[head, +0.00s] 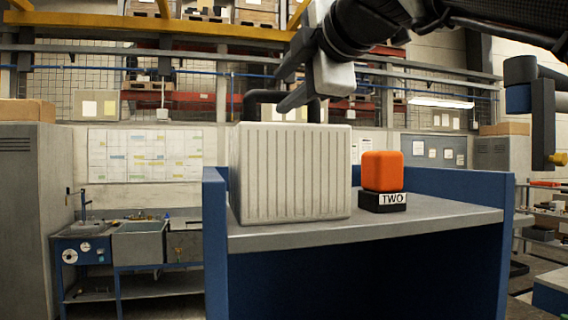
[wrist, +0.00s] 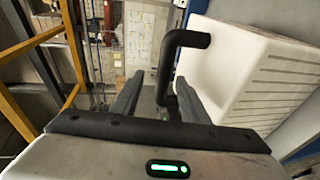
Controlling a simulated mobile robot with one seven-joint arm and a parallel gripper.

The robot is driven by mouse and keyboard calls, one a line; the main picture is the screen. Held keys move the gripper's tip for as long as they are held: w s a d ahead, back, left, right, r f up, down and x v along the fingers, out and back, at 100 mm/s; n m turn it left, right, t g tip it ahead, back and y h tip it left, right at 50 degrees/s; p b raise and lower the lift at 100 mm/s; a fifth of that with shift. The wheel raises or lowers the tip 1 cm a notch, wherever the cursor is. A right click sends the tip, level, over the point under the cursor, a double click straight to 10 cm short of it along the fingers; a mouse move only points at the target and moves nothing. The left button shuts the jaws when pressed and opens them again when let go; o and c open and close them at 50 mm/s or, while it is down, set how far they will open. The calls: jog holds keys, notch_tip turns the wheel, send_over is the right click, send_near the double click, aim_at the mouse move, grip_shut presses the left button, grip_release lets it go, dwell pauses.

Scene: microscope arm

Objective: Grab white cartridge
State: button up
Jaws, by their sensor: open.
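The white cartridge (head: 290,172) is a large ribbed box standing upright on the grey top of the blue workbench, at its left end. A black handle (head: 262,97) arches over its top. My gripper (head: 283,88) is open and is just above the cartridge, at the handle, hiding part of it. In the wrist view the cartridge (wrist: 240,70) fills the right side. Its black handle (wrist: 166,65) shows between the two spread fingers of my gripper (wrist: 158,80). I see no closed grip on it.
An orange block (head: 382,170) sits on a black base labelled TWO, close right of the cartridge. The blue workbench (head: 460,192) has raised side and back panels. Its top is clear at the right. A yellow frame (wrist: 75,50) shows left in the wrist view.

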jog(key=x, duration=0.2)
jog(key=p+x, duration=0.1)
jog(key=x, duration=0.4)
jog(key=shift+w+a+f+p, duration=0.15)
jog(key=shift+a+f+p, duration=0.2)
jog(key=shift+f, duration=0.05)
grip_shut()
dwell(1.0)
jog(key=shift+r, duration=0.15)
